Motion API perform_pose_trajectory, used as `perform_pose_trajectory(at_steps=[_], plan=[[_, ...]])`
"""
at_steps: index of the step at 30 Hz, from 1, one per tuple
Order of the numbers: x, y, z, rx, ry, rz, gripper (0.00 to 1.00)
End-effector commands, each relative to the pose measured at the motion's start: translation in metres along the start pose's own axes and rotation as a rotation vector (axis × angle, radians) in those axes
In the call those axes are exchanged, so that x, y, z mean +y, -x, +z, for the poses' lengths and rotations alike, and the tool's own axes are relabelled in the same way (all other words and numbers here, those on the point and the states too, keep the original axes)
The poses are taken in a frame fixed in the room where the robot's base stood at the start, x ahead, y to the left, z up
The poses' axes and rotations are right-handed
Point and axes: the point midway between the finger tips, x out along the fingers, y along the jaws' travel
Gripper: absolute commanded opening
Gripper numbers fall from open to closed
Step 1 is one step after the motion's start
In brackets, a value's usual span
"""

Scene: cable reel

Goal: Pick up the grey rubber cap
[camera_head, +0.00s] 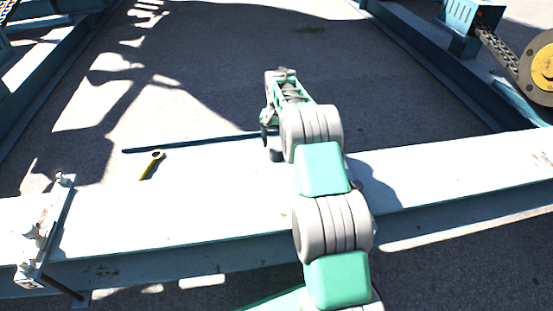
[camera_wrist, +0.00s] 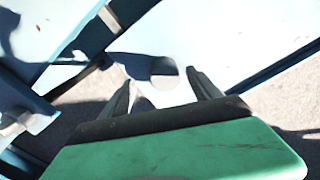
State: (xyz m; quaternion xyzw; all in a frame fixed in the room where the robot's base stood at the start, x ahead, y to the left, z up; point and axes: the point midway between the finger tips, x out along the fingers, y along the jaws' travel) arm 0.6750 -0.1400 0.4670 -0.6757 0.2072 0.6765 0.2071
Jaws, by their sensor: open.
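The grey rubber cap (camera_head: 276,155) is a small dark round piece on the pale steel beam, just below my gripper (camera_head: 267,138) in the head view. In the wrist view the cap (camera_wrist: 163,67) is a grey disc, partly in shadow, at the front of the space between my fingertips. My gripper (camera_wrist: 159,77) is open and empty, with one finger to each side of the cap's line. I cannot tell from these views how high the fingertips are above the beam.
The pale beam (camera_head: 210,200) runs across the frame. A yellow tool (camera_head: 152,164) lies on it to the left, and a bracket (camera_head: 45,232) stands at its left end. A yellow-centred wheel with a chain (camera_head: 541,65) is at the right. The asphalt beyond the beam is mostly clear.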

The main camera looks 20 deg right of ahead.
Motion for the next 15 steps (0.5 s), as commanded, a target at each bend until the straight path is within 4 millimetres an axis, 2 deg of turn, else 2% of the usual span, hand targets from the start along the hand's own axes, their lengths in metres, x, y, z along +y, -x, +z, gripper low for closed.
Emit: perform_pose_trajectory(at_steps=[6, 9, 15], plan=[[-0.007, -0.039, 0.001, 0.000, 0.002, 0.000, 0.73], [-0.007, -0.052, 0.001, 0.000, 0.001, 0.000, 0.73], [-0.007, -0.052, 0.001, 0.001, 0.002, -0.001, 0.73]])
